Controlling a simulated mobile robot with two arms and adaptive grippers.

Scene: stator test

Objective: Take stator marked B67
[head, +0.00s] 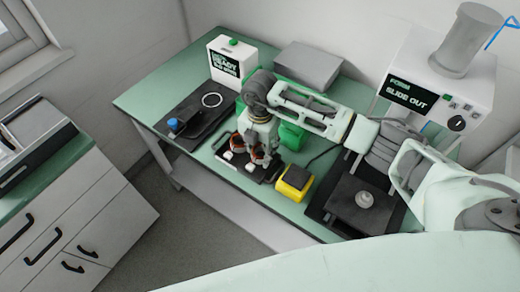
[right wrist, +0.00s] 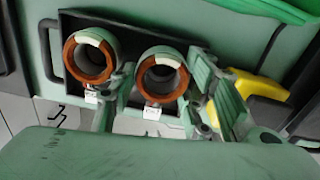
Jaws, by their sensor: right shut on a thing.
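Two stators with orange-brown copper windings stand side by side in a black tray (right wrist: 63,22). In the right wrist view they are the left stator (right wrist: 70,62) and the right stator (right wrist: 182,78). Each has a small white tag below it, too small to read, so I cannot tell which is B67. My right gripper (right wrist: 165,100) is shut on the right stator, one finger on each side, the left finger passing between the two stators. In the head view my right gripper (head: 258,143) reaches down over the tray and partly hides the stators. My left gripper is not in view.
Drawers (head: 75,235) stand at left.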

